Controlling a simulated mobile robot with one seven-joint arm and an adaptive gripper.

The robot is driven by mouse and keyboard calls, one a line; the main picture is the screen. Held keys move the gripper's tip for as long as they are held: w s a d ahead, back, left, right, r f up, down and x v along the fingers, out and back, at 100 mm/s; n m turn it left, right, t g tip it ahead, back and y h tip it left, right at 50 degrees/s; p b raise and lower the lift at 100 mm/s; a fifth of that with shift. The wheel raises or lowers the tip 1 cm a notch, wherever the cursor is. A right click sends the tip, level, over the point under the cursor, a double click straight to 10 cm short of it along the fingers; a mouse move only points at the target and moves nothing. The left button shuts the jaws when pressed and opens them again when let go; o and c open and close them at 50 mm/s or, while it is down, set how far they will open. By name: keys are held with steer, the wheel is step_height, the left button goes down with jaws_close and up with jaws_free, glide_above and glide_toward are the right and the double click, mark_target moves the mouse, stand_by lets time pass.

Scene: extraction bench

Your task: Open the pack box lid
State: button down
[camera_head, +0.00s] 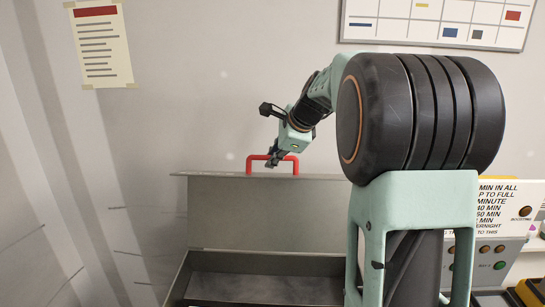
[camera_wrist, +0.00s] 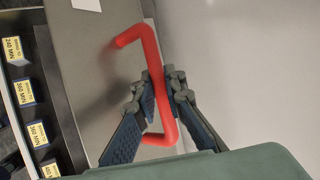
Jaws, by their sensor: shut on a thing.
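The pack box (camera_head: 180,285) is a grey metal box at the lower middle of the head view, its inside showing dark and empty where visible. Its lid (camera_head: 225,215) stands raised, about upright, at the back of the box. A red handle (camera_head: 295,166) is fixed at the lid's top edge; it also shows in the wrist view (camera_wrist: 134,36). My gripper (camera_head: 272,161) is at the handle. In the wrist view my gripper (camera_wrist: 163,100) has its fingers closed on either side of the red bar. My arm hides the right part of the box and lid.
A control panel (camera_head: 490,262) with buttons and a printed sign (camera_head: 497,205) stand right of the box. Yellow labels (camera_wrist: 24,92) line a dark strip in the wrist view. The wall behind carries a paper notice (camera_head: 100,45) and a whiteboard (camera_head: 430,25). Space left of the box looks free.

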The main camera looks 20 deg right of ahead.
steer(key=shift+w+r, duration=0.15)
steer(key=shift+r, duration=0.05)
steer(key=c, duration=2)
jaws_free()
steer(key=shift+o, duration=0.2)
steer(key=shift+f, duration=0.1)
steer(key=v, duration=1.2)
